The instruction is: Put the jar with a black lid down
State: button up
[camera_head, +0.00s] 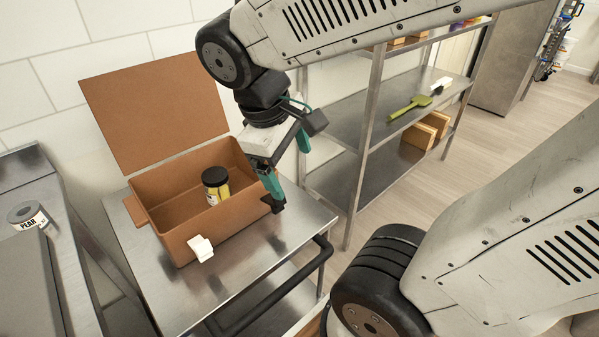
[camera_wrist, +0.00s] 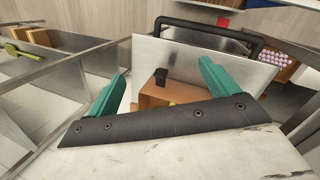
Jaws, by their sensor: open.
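The jar with a black lid (camera_head: 216,185) has yellow contents and a pale label. It is inside the open brown box (camera_head: 168,243), near its right end, looking roughly upright. The box's near wall does not hide it. My gripper (camera_head: 287,175) is at the box's right end, to the right of the jar and apart from it, with teal fingers. In the wrist view my gripper (camera_wrist: 166,72) has its fingers spread wide with nothing held between them. Part of the box (camera_wrist: 152,101) shows there behind the gripper's dark bar.
The box stands on a steel cart (camera_head: 290,238) with a black handle (camera_head: 285,285); its lid (camera_head: 150,110) is raised at the back. A steel shelf rack (camera_head: 345,180) stands to the right.

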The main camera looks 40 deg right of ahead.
jog(key=shift+s+a+r+m+t+y, duration=0.35)
jog(key=shift+s+m+y, duration=0.25)
jog(key=shift+s, duration=0.25)
jog(key=shift+s+a+r+m+t+y, duration=0.2)
jog(key=shift+s+a+m+t+y, duration=0.15)
jog(key=shift+s+m+y, duration=0.35)
jog(key=shift+s+a+r+m+t+y, duration=0.3)
jog(key=shift+s+a+m+y, duration=0.15)
jog(key=shift+s+m, duration=0.4)
jog(key=shift+s, duration=0.1)
